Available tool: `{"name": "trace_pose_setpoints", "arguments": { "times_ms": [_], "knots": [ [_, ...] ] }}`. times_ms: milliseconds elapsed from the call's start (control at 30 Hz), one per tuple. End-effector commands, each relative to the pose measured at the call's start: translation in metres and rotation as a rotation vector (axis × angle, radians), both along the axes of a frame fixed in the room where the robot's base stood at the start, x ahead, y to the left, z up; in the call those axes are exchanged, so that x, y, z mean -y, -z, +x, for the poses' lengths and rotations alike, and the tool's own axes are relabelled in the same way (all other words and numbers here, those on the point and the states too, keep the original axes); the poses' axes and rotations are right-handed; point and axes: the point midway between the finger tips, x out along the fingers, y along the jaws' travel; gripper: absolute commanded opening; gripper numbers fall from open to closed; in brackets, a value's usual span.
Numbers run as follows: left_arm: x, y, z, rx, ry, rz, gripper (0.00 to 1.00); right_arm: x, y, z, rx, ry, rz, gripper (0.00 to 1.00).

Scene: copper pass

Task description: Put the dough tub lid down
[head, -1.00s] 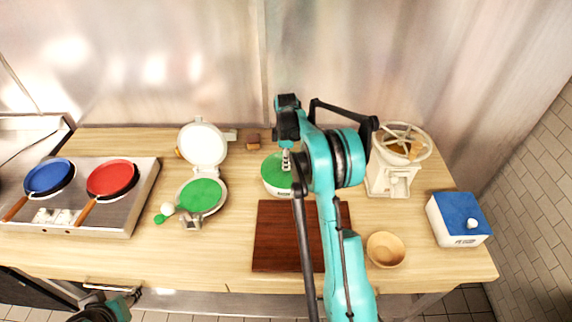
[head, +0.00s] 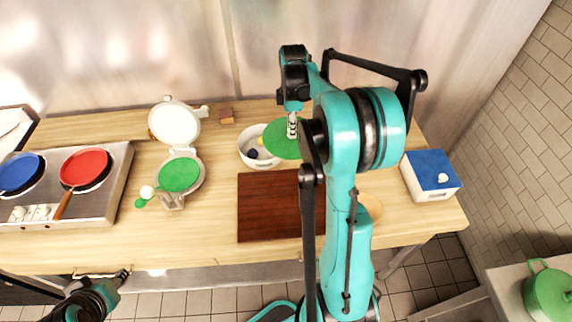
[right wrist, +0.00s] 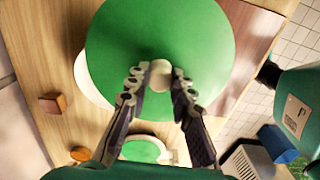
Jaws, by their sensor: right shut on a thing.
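The green dough tub lid (head: 280,143) is held by my right gripper (head: 292,133) above and to the right of the white tub (head: 247,158). The tub is partly uncovered, with a dark blue and a yellow thing inside. In the right wrist view, the fingers of my right gripper (right wrist: 163,82) close on the pale knob of the lid (right wrist: 160,35), and the tub rim (right wrist: 84,72) shows beneath its left edge.
A dark wooden board (head: 263,212) lies in front of the tub. A white press (head: 176,128) with a green disc stands left, beside a hob with a blue pan and a red pan (head: 84,166). A blue-topped box (head: 432,176) stands right. My right arm hides much of the counter's right part.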

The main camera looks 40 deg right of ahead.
Motion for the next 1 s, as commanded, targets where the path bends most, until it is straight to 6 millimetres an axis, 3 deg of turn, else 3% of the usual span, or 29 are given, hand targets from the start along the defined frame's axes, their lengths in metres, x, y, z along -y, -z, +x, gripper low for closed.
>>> {"name": "trace_pose_setpoints", "arguments": {
  "times_ms": [167,400,600,767,867,1000],
  "knots": [
    [0.000,0.005,0.000,0.000,0.000,0.000,0.40,-0.007,0.001,-0.073,0.000,0.005,0.000,0.00],
    [0.000,0.012,0.000,0.000,0.000,0.000,0.40,-0.034,0.020,-0.179,0.000,0.003,0.000,0.00],
    [0.000,0.014,0.000,0.000,0.000,0.000,0.40,-0.056,0.038,-0.233,0.000,0.002,0.000,0.00],
    [0.000,0.017,0.000,0.000,0.000,0.000,0.40,-0.065,0.047,-0.244,0.000,-0.002,0.000,0.00],
    [0.000,0.022,0.000,0.000,0.000,0.000,0.40,-0.069,0.057,-0.233,0.000,-0.006,0.000,0.00],
    [0.000,0.034,0.000,0.000,0.000,0.000,0.40,-0.079,0.078,-0.200,0.000,-0.008,0.000,0.00]
  ]
}}
